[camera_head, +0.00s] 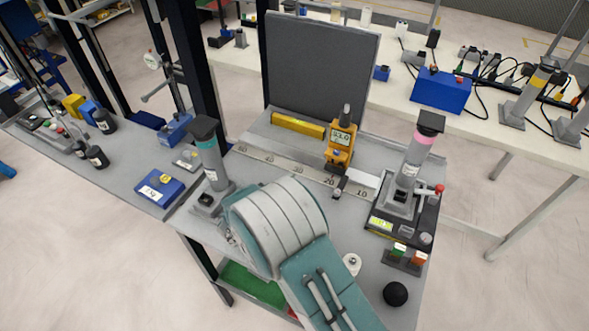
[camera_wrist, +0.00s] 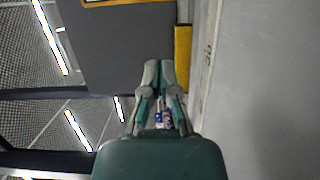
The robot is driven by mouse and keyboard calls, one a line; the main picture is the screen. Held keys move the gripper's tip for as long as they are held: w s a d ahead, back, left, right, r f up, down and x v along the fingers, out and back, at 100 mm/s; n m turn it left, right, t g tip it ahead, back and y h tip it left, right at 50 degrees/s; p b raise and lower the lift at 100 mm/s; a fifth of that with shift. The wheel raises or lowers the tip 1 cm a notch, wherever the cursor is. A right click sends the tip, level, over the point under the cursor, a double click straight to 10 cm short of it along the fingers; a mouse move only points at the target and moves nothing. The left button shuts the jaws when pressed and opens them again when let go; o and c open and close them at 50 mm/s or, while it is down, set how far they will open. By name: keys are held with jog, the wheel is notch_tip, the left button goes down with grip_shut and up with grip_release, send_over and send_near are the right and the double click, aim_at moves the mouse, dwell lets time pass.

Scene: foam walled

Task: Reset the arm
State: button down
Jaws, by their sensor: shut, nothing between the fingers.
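My gripper (camera_wrist: 160,66) shows in the wrist view with its two grey-green fingers together and nothing between them. Behind the fingers is a dark grey upright panel (camera_wrist: 115,50), with a yellow strip (camera_wrist: 183,55) to their right. In the head view my arm's rounded grey and teal links cover the front middle of the workbench, and I cannot make out the fingers there. The upright panel (camera_head: 320,62) stands at the back of the bench, with the yellow bar (camera_head: 297,125) lying at its foot.
A yellow meter (camera_head: 341,147) stands behind my arm. Grey posts with a teal band (camera_head: 207,150) and a pink band (camera_head: 411,160) stand left and right. A black ball (camera_head: 395,293) lies front right. A blue box (camera_head: 160,188) sits on the left bench.

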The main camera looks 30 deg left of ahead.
jog(key=shift+d+r, duration=0.1)
jog(key=shift+d, duration=0.15)
jog(key=w+d+r+m+g+h, duration=0.1)
jog(key=d+r+m+g+h, duration=0.25)
jog(key=d, duration=0.65)
jog(key=w+d+r+m+g+h, duration=0.1)
jog(key=w+d+r+m+g, duration=0.2)
jog(key=d+r, duration=0.55)
jog(key=d+r+m+g+h, duration=0.2)
jog(key=d+r+m+g, duration=0.15)
jog(key=d, duration=0.85)
jog(key=s+d+r+m+g+y, duration=0.1)
jog(key=s+d+r+m+y, duration=0.2)
jog(key=s+d, duration=0.4)
jog(key=s+d+r+m+g+y, duration=0.1)
jog(key=s+d+r+m+y, duration=0.2)
jog(key=s, duration=1)
jog(key=d+r+y, duration=0.1)
jog(key=d+y, duration=0.2)
jog(key=d, duration=0.2)
jog(key=shift+d+r, duration=0.25)
jog(key=shift+d, duration=0.05)
